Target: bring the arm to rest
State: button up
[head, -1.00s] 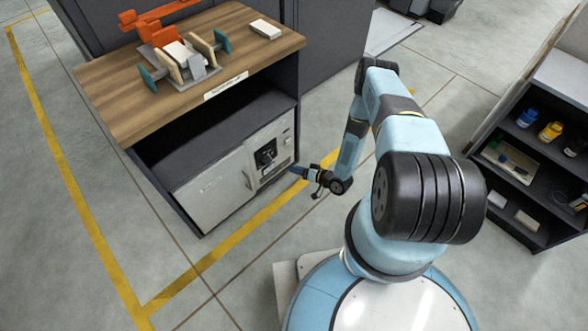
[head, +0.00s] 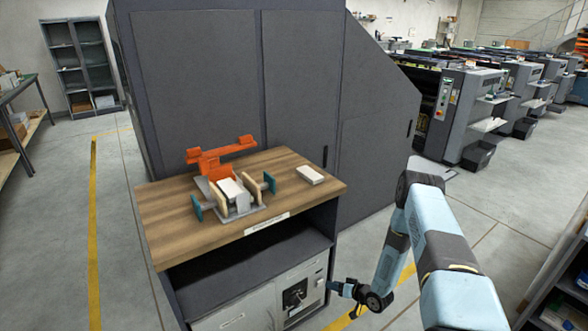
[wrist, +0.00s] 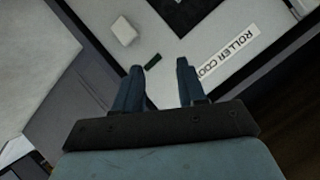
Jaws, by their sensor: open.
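My gripper (wrist: 159,72) is open in the wrist view, with its two dark blue fingers apart and nothing between them. In the head view my gripper (head: 333,287) is low at the front of the cabinet, just right of its pale lower panel. Whether it touches the panel cannot be told. My light blue arm (head: 448,237) is bent, with its elbow up at the right of the cabinet. In the wrist view a pale panel (wrist: 95,75) with a small white block (wrist: 124,31), a dark strip and a partly hidden label (wrist: 229,55) lies beyond the fingers.
The wood-topped cabinet (head: 165,220) carries an orange and teal fixture (head: 232,190) and a small white block (head: 310,175). A tall dark cabinet (head: 230,85) stands behind it. A dark shelf (head: 562,290) is at the right edge. Open floor (head: 500,220) lies between.

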jog(key=w+d+r+h, duration=0.2)
jog(key=w+r, duration=0.2)
jog(key=r, duration=0.4)
jog(key=w+d+r+n+h, duration=0.15)
jog(key=w+r, duration=0.25)
jog(key=r, duration=0.4)
jog(key=w+d+r+h, duration=0.1)
jog(key=w+d+r, duration=0.25)
jog(key=r, duration=0.35)
jog(key=s+d+r+m+h, duration=0.1)
jog(key=s+d+r+h, duration=0.1)
jog(key=r, duration=1.1)
jog(key=s+d+r+h, duration=0.1)
jog(key=r+h, duration=0.1)
jog(key=r, duration=1)
jog(key=s+r+m+g+h, duration=0.2)
jog(key=s+r, duration=1.7)
jog(key=r, duration=0.1)
jog(key=s+a+r, duration=0.2)
jog(key=s, duration=1)
jog(key=s+a+r+g+y, duration=0.1)
jog(key=s+r, duration=0.2)
jog(key=s, duration=0.9)
jog(key=shift+s+a+r+m, duration=0.15)
jog(key=shift+s+a+m, duration=0.2)
